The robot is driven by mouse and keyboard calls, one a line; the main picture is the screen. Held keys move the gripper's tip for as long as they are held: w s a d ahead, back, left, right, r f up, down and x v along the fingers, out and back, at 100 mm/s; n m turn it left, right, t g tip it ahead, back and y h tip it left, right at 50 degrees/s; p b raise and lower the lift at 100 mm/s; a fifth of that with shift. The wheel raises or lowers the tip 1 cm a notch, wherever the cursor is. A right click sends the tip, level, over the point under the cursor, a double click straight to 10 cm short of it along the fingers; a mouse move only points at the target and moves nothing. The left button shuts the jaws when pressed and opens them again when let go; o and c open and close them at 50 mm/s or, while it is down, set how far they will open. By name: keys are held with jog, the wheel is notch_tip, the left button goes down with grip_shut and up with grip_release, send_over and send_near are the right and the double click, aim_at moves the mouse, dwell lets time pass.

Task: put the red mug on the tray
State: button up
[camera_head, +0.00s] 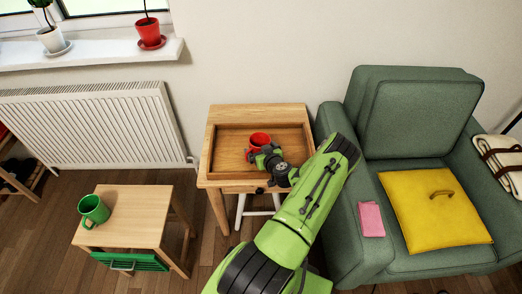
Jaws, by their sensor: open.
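The red mug (259,139) stands upright inside the wooden tray (228,150), near the middle of its back half. The tray lies on a small wooden side table (228,113). My gripper (262,154) is open, just in front of the mug, and covers its lower front. I cannot tell whether the fingers touch the mug. My green arm reaches in from the lower right and hides part of the tray's front right.
A green armchair (415,115) stands close on the right, with a yellow cushion (430,215) and a pink cloth (369,218). A radiator (90,125) and windowsill (90,52) are behind.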

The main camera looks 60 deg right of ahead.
jog(key=shift+r+p, duration=0.3)
jog(key=p+v, duration=0.2)
jog(key=v, duration=1)
jog(key=shift+f, duration=0.15)
jog(key=w+a+r+n+y, duration=0.4)
jog(key=w+a+r, duration=0.15)
jog(key=w, duration=0.25)
jog(key=w+a+r+n+y, duration=0.4)
jog(key=w+a+r+y, duration=0.15)
jog(key=w, duration=0.25)
jog(key=w+a+r+n+g+y, duration=0.1)
jog(key=a+r, duration=0.2)
jog(key=a, duration=0.2)
jog(key=w+a+r+n+g, duration=0.1)
jog(key=a+r+n, duration=0.15)
jog(key=a, duration=0.35)
jog(key=s+a+r+g, duration=0.3)
jog(key=s+a+r, duration=0.1)
jog(key=a+r, duration=0.75)
jog(key=s+a+r+m+h, duration=0.1)
jog(key=s+a+r, duration=0.1)
jog(key=s, duration=0.4)
jog(key=s+a+r+m, duration=0.2)
jog(key=s+a, duration=0.3)
jog(key=shift+s+h, duration=0.35)
jog(key=shift+s, duration=0.05)
